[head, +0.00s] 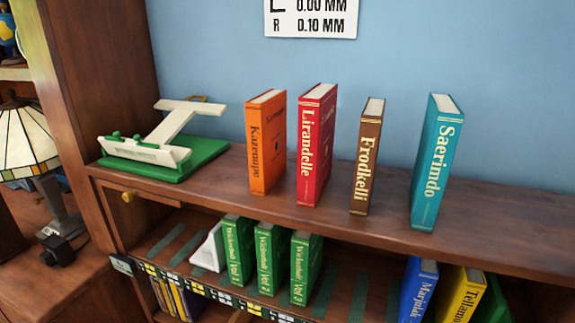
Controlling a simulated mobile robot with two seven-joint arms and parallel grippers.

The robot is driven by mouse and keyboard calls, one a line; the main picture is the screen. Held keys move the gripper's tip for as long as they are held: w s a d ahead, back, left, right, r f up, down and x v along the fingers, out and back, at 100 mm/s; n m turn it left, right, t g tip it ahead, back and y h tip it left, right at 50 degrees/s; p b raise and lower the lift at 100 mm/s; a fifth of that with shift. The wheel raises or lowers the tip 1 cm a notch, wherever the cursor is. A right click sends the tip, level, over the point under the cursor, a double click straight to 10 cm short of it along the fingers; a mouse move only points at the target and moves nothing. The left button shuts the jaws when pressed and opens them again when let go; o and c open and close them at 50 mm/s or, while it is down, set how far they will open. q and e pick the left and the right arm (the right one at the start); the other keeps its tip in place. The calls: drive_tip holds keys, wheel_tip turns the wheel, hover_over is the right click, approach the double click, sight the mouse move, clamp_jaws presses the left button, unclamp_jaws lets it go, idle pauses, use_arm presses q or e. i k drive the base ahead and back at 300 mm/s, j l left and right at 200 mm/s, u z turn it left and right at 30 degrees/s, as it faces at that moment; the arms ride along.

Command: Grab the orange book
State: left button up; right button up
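The orange book (266,143), with "Kazenape" on its spine, stands upright on the wooden top shelf (300,215). It is the leftmost book of the row there, with a small gap between it and the red book (316,145) on its right. Neither of my grippers shows in the head view.
A brown book (367,157) and a teal book (437,162) stand farther right on the top shelf. A white device on a green base (165,145) sits to the left. Green volumes (270,258) stand below. A lamp (25,150) is at far left.

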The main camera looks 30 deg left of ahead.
sight(266, 113)
drive_tip(key=u, duration=1.6)
